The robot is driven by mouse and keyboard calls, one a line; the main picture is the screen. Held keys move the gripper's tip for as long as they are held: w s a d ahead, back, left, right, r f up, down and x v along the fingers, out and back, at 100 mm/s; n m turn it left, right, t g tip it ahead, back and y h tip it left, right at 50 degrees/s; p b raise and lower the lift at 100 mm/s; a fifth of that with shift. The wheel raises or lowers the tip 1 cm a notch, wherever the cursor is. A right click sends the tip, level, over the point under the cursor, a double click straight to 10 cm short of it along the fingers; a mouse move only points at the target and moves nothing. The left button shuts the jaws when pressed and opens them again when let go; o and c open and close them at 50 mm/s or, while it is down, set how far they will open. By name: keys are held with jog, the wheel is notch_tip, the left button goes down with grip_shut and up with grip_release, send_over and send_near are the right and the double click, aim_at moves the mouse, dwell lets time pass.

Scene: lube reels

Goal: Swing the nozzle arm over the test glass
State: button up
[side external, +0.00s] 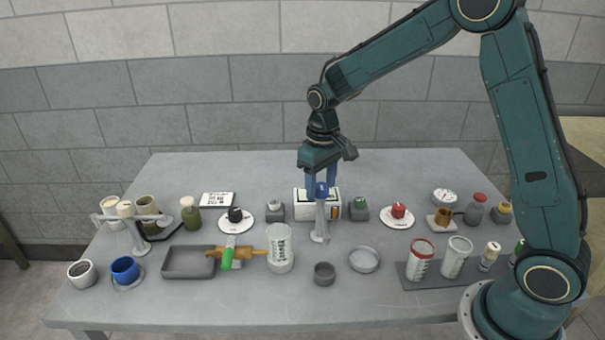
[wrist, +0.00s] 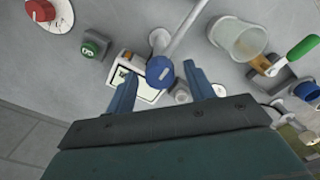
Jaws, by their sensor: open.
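A pale grey stand (side external: 319,224) with a blue cap stands mid-table; I take it for the nozzle arm. In the wrist view its grey bar (wrist: 187,27) runs from the blue cap (wrist: 160,71) toward the upper right. My gripper (side external: 321,190) is open, pointing down, with a finger on each side of the cap. In the wrist view the cap shows between the fingertips (wrist: 160,73); I cannot tell if they touch it. The clear test glass (side external: 280,254) with printed marks stands left of the stand; it also shows in the wrist view (wrist: 237,42).
A white box (side external: 303,211) is behind the stand, partly hidden. A dark cup (side external: 324,275) and a shallow dish (side external: 364,260) lie in front. A green-handled tap (side external: 228,257) is left of the glass. Another stand (side external: 137,236) with a crossbar is far left.

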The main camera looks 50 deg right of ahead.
jog(key=shift+c, duration=0.3)
grip_shut()
jog(key=shift+m, duration=0.4)
jog(key=m, duration=0.4)
jog(key=shift+m, duration=2.4)
jog(key=shift+o, duration=0.3)
grip_release()
